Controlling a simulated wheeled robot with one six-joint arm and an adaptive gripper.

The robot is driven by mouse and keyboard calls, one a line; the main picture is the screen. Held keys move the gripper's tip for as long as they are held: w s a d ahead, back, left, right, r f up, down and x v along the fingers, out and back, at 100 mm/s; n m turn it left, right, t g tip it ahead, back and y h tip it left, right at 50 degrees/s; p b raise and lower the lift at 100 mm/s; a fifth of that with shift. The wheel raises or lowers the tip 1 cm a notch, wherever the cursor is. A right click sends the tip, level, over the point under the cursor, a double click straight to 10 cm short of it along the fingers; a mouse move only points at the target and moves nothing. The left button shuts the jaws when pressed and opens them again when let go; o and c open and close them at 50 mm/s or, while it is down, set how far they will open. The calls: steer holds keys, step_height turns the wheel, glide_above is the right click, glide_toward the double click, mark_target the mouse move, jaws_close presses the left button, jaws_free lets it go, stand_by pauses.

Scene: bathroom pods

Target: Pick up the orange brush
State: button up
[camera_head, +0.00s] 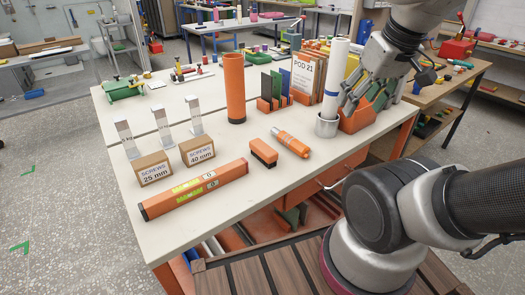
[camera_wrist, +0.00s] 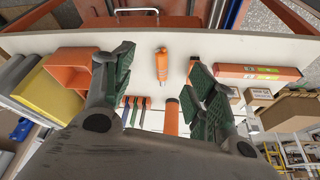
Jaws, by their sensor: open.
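The orange brush (camera_head: 263,153), a small orange block with a dark underside, lies on the white table between the spirit level and an orange tube-like item. In the wrist view only a sliver of orange, likely the brush (camera_wrist: 192,65), shows; the right finger hides most of it. My gripper (camera_head: 365,100) is at the right of the table, above and to the right of the brush and apart from it. In the wrist view my gripper (camera_wrist: 158,75) is open and empty, its green-padded fingers wide apart.
The orange tube-like item (camera_head: 291,144) lies close right of the brush. A spirit level (camera_head: 195,190) lies in front. Two screw boxes (camera_head: 154,168) stand left; a tall orange cylinder (camera_head: 235,88) stands behind. A metal cup (camera_head: 326,126) with a white roll stands near my gripper.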

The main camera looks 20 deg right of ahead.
stand_by(0.3)
steer(key=shift+o, duration=1.3)
steer(key=o, duration=0.7)
steer(key=w+a+f+g, duration=0.1)
steer(key=w+a+f+n+g, duration=0.1)
steer(key=f, duration=0.1)
steer(key=shift+w+a+f, duration=0.2)
steer(key=shift+a, duration=0.05)
steer(key=n+g, duration=0.3)
steer(key=n, duration=0.9)
glide_above(263, 146)
steer(key=s+d, duration=0.2)
steer(key=s, duration=0.2)
step_height(263, 146, down, 12)
steer(key=shift+s+d, duration=0.1)
steer(key=w+n, duration=0.1)
steer(key=n, duration=0.1)
steer(key=w+a+n, duration=0.1)
steer(key=n, duration=0.1)
steer(key=w+n, duration=0.2)
steer(key=shift+a+t, duration=0.3)
steer(key=shift+w+f+n, duration=0.15)
steer(key=shift+n, duration=1.05)
steer(key=shift+a+f, duration=0.15)
steer(key=shift+f, duration=1.75)
steer(key=shift+a+f, duration=0.15)
steer(key=shift+f, duration=1.75)
